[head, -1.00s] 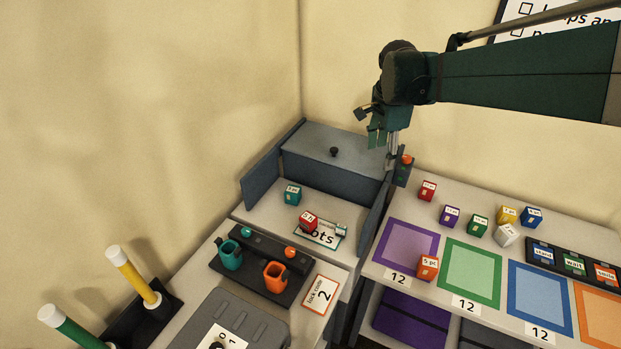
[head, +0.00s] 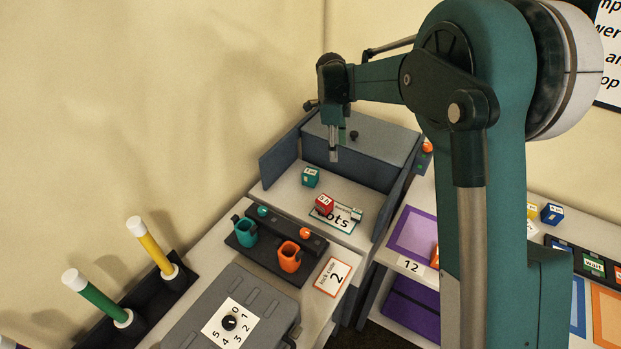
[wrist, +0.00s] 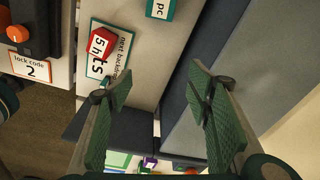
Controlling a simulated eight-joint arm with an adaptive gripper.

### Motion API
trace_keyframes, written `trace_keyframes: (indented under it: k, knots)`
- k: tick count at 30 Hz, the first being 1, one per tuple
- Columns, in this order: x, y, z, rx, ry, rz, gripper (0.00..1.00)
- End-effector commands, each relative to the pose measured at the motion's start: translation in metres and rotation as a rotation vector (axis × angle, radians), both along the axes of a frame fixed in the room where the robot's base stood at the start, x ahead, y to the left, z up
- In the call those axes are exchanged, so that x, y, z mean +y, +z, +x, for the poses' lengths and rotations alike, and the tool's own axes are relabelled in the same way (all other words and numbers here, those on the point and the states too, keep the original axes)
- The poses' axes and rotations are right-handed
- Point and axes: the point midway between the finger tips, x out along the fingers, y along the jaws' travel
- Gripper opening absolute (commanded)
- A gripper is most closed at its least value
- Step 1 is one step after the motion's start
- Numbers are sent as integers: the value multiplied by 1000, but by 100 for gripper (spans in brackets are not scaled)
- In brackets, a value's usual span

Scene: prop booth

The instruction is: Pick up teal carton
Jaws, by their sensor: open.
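The teal carton (head: 310,177) is a small cube with a white label. It sits on the light shelf (head: 285,192) between blue-grey side walls, toward the left wall. In the wrist view the teal carton (wrist: 160,9) shows at the top edge, partly cut off, beyond my fingertips. My gripper (head: 334,152) points down above the back of this shelf, in front of the blue-grey box, up and to the right of the carton in the head view. In the wrist view my gripper (wrist: 150,86) is open, with nothing between its fingers.
A red carton (head: 324,204) sits on a sign (head: 336,217) near the teal carton. A blue-grey box (head: 370,145) with a dark knob closes the back. Teal (head: 244,231) and orange (head: 289,256) cups stand in front. The side walls bound the shelf.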

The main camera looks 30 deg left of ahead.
Motion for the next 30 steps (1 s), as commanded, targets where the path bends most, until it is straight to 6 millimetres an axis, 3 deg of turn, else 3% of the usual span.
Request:
trace_keyframes:
  k: [6,13,19,30]
  knots:
    - [50,-43,-10,13,-76,-25,50]
    - [88,-80,-22,19,-147,-48,50]
    - [101,-94,-27,20,-175,-57,50]
    - [102,-95,-28,21,-179,-58,50]
